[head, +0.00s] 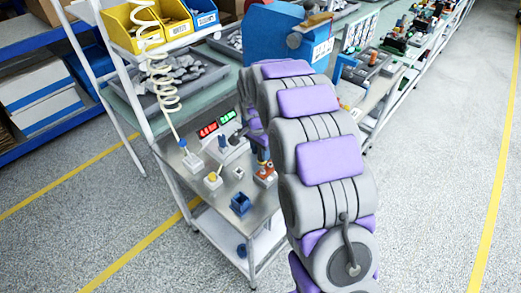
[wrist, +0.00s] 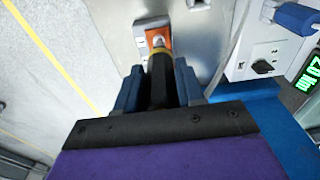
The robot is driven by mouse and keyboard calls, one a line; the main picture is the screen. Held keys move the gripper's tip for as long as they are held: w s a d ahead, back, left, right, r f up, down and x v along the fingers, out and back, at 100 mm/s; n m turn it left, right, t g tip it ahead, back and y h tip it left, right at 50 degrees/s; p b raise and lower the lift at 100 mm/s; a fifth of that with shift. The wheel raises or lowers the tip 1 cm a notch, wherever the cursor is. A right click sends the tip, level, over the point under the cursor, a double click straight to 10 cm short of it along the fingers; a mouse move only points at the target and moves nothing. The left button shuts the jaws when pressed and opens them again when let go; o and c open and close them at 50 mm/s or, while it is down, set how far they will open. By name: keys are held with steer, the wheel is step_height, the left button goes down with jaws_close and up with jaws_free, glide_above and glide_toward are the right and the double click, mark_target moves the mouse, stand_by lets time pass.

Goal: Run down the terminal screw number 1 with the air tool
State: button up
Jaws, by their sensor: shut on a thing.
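My gripper (wrist: 159,76) is shut on the air tool (wrist: 160,72), a dark tool with a yellow collar, between its two blue fingers. The tool points away from the wrist, over an orange-and-white block (wrist: 152,29) on the metal bench. A pale metallic piece shows just beyond the collar. I cannot tell whether the tool touches a terminal screw; no screw number is readable. In the head view my arm hides most of the gripper, and the orange-and-white block (head: 265,176) stands below it.
A test unit with red and green displays (head: 228,117) stands behind the block on the bench (head: 217,207). A small blue bin (head: 241,204) and a white block with a yellow top (head: 213,180) are nearby. A coiled hose (head: 160,75) hangs at the left.

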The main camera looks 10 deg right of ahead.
steer(key=shift+r+p, duration=1.3)
steer(key=shift+r, duration=2.2)
